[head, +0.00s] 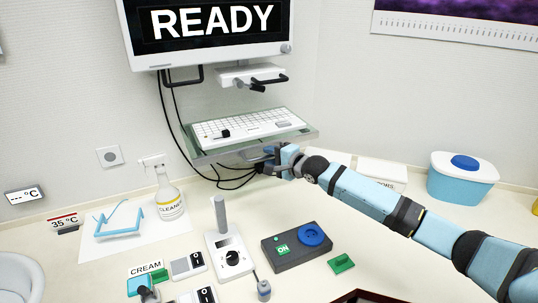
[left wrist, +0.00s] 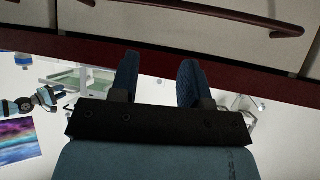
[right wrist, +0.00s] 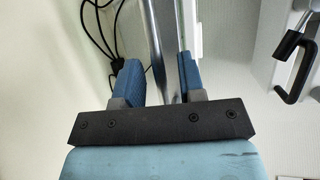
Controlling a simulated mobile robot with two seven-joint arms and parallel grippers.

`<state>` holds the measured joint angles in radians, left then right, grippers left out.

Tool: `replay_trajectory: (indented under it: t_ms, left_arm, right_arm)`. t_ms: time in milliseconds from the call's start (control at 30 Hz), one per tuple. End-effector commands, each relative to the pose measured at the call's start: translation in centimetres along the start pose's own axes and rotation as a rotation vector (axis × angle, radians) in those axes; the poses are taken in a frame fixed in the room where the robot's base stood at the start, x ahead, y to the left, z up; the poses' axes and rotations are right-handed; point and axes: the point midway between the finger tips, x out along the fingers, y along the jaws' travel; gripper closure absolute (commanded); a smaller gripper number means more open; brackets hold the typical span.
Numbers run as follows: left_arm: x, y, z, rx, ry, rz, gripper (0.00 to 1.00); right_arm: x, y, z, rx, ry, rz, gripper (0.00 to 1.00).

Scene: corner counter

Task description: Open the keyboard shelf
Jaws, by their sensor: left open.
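The keyboard shelf (head: 307,134) is a pale green-grey tray below the monitor, with a white keyboard (head: 245,126) lying on it. It stands out from the wall, tilted in the picture. My right gripper (head: 273,154) is at the shelf's near edge, at its underside. In the right wrist view its fingers (right wrist: 160,78) are apart, with a grey bar (right wrist: 155,40) running between them. Whether they press on it does not show clearly. My left gripper (left wrist: 158,80) is open and empty in the left wrist view, near a dark red counter edge (left wrist: 230,85). It is outside the head view.
The monitor (head: 210,25) reads READY above the shelf. Black cables (head: 180,135) hang beside and below it. On the counter stand a spray bottle (head: 168,195), a grey stand (head: 222,235), a dark control box (head: 297,246) and a blue-and-white tub (head: 463,185). Cabinet handles (left wrist: 215,15) show near my left gripper.

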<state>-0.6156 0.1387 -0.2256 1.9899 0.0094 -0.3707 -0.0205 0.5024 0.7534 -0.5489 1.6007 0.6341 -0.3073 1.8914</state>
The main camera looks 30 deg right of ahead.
Motion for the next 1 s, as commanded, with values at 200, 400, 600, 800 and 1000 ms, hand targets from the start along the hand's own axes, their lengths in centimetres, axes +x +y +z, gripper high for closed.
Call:
replay_trajectory:
  t_ms: [200,400,600,800,1000]
  left_arm:
    - [-0.04,0.06,-0.03,-0.002,-0.001,0.000,0.57]
    - [-0.06,0.18,0.00,-0.002,-0.002,0.002,0.57]
    - [-0.09,0.31,0.02,-0.003,-0.003,0.004,0.57]
    - [-0.12,0.32,-0.07,-0.003,-0.002,0.004,0.57]
    - [-0.16,0.29,-0.23,-0.003,0.000,0.004,0.57]
  right_arm:
    - [0.91,0.00,0.03,-0.001,0.000,0.000,0.64]
    - [0.90,0.02,0.03,-0.001,0.000,0.000,0.64]
    - [0.88,0.02,0.03,-0.001,0.000,0.000,1.00]
    - [0.90,0.01,0.02,-0.001,0.000,0.000,1.00]
    - [1.24,-0.06,0.00,0.000,-0.001,0.001,1.00]
